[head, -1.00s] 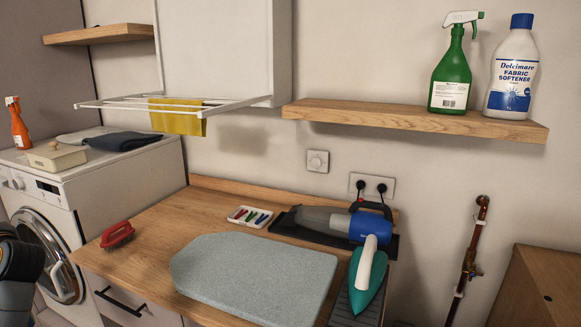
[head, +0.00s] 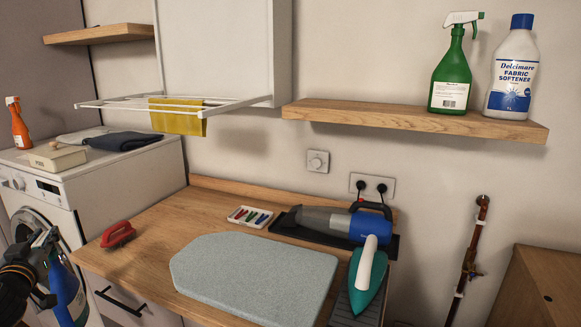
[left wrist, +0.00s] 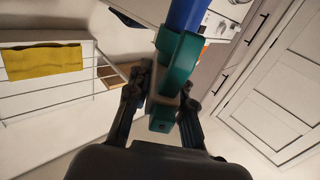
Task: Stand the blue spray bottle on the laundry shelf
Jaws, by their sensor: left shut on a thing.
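The blue spray bottle (head: 68,298) is at the lower left of the head view, in front of the washing machine. My left gripper (head: 47,262) is shut on its upper part. In the left wrist view the fingers (left wrist: 163,98) close around the teal spray head (left wrist: 176,70), and the blue body (left wrist: 188,14) runs out of the top of the picture. The bottle's lower end is cut off in the head view. A wooden wall shelf (head: 345,115), at upper right, bears a green spray bottle (head: 452,80) and a white fabric softener bottle (head: 513,72). My right gripper is not in view.
The shelf's left half is bare. A drying rack (head: 110,104) with a yellow cloth (head: 176,122) sticks out left of it. Below are an ironing pad (head: 255,275), an iron (head: 368,275) and a handheld vacuum (head: 335,222). Another wooden shelf (head: 98,34) hangs at upper left.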

